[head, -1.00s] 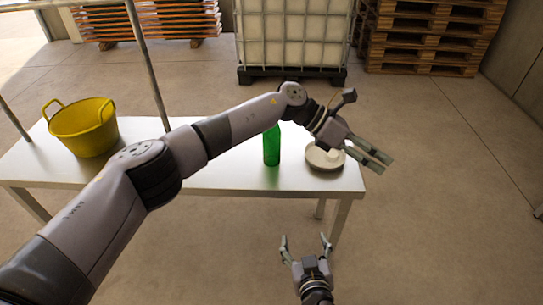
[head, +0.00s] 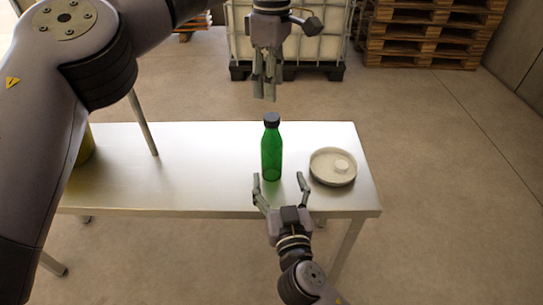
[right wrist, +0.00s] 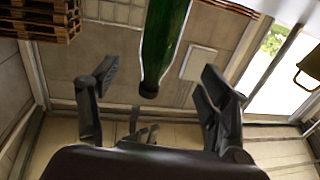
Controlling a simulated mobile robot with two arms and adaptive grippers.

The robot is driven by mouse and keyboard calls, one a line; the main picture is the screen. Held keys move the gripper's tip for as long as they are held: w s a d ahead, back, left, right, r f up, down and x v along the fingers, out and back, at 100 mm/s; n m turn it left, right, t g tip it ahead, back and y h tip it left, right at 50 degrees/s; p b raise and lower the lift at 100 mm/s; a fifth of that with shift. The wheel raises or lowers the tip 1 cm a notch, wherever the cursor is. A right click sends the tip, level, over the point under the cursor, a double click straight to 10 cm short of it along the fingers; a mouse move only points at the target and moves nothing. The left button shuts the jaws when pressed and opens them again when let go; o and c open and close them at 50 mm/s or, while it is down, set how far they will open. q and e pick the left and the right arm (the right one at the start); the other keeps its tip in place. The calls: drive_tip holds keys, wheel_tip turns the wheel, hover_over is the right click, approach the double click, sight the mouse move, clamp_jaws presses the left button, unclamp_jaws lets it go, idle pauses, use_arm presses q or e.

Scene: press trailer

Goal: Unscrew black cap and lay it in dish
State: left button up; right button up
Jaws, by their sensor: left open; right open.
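A green bottle (head: 271,158) with a black cap (head: 272,119) stands upright on the metal table (head: 200,190). The cap sits on the bottle's neck. A pale round dish (head: 333,168) is on the table to the right of the bottle. My left gripper (head: 268,98) points down above the cap, open and empty, apart from it in the picture. My right gripper (head: 279,178) is open at the table's front, its fingers pointing at the bottle. In the right wrist view the bottle (right wrist: 166,35) appears upside down between the spread fingers, with the cap (right wrist: 149,90) lowest.
A yellow tub (head: 87,147) at the table's left is mostly hidden by my left arm. A caged white tank (head: 310,48) and stacked wooden pallets (head: 430,35) stand behind. The table's middle is clear.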

sight(273, 157)
drive_tip(key=w, duration=0.3)
drive_tip(key=w+a, duration=0.1)
drive_tip(key=w, duration=0.7)
drive_tip(key=shift+w+a, duration=0.25)
drive_tip(key=shift+a, duration=0.1)
drive_tip(key=shift+c, duration=0.3)
clamp_jaws()
